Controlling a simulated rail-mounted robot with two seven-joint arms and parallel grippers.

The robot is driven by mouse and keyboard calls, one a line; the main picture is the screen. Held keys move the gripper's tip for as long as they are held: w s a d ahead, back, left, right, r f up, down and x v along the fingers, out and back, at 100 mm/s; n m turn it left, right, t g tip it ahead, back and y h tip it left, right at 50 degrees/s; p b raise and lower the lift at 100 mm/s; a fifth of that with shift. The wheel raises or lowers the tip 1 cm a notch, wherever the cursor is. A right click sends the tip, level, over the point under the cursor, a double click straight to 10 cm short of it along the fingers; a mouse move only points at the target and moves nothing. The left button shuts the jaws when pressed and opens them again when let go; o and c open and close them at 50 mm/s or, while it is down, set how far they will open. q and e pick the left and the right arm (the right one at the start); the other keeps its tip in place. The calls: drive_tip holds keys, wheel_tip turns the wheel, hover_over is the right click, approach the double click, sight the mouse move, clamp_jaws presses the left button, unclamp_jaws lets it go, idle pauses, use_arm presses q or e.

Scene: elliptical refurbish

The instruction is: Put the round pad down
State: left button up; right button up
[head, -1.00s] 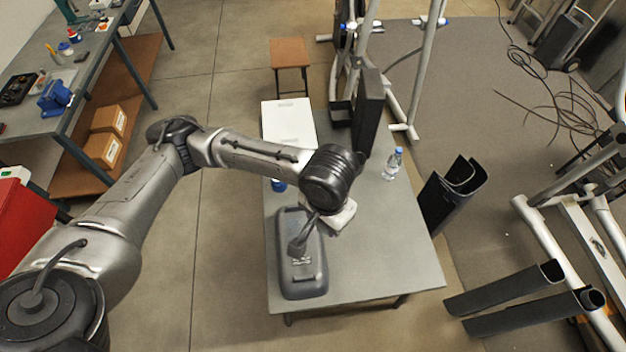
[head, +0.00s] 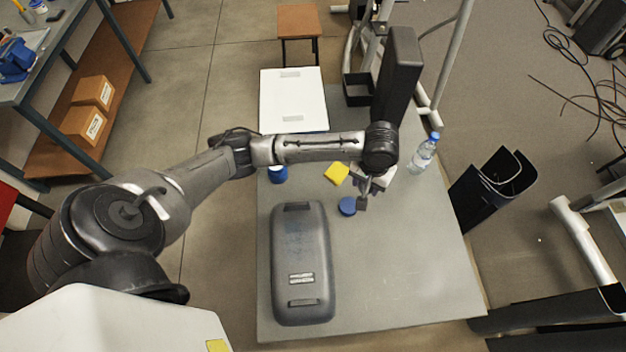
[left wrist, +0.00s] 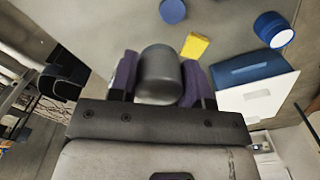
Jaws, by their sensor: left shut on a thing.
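My left gripper (head: 368,189) hangs over the right part of the grey table (head: 410,270). It is shut on a dark grey piece with a rounded end, which I take for the round pad (left wrist: 158,75). In the left wrist view the pad sits between the purple finger pads. In the head view only a small dark part of it (head: 362,203) shows below the fingers, beside a blue disc (head: 347,206). Whether the pad touches the table cannot be told. My right gripper is not in view.
A large grey cover (head: 300,255) lies on the table's left. A yellow sponge (head: 336,173), a blue jar (head: 278,174) and a water bottle (head: 424,153) stand near the gripper. A black upright box (head: 397,75) and a white panel (head: 293,100) are behind. The front right tabletop is clear.

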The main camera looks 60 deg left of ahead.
use_arm(q)
drive_tip(key=w+a+f+n+b, duration=0.1)
drive_tip(key=a+f+b, duration=0.1)
drive_tip(key=a+f, duration=0.45)
drive_tip(key=n+b, duration=0.1)
drive_tip(key=b, duration=0.4)
hover_over(308, 176)
drive_tip(key=d, duration=0.1)
drive_tip(key=f, duration=1.5)
drive_tip(key=shift+w+f, duration=0.2)
drive_tip(key=shift+w, duration=0.1)
drive_tip(key=shift+s+a+f, duration=0.25)
drive_tip(key=shift+a+f, duration=0.1)
drive_tip(key=shift+a, duration=0.2)
drive_tip(key=shift+f+b, duration=0.7)
drive_tip(key=shift+f, duration=1.25)
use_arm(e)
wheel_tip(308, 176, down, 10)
use_arm(q)
drive_tip(key=shift+f, duration=0.2)
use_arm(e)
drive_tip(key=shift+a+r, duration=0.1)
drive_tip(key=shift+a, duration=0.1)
use_arm(q)
drive_tip(key=o, duration=0.8)
drive_tip(key=shift+o, duration=0.2)
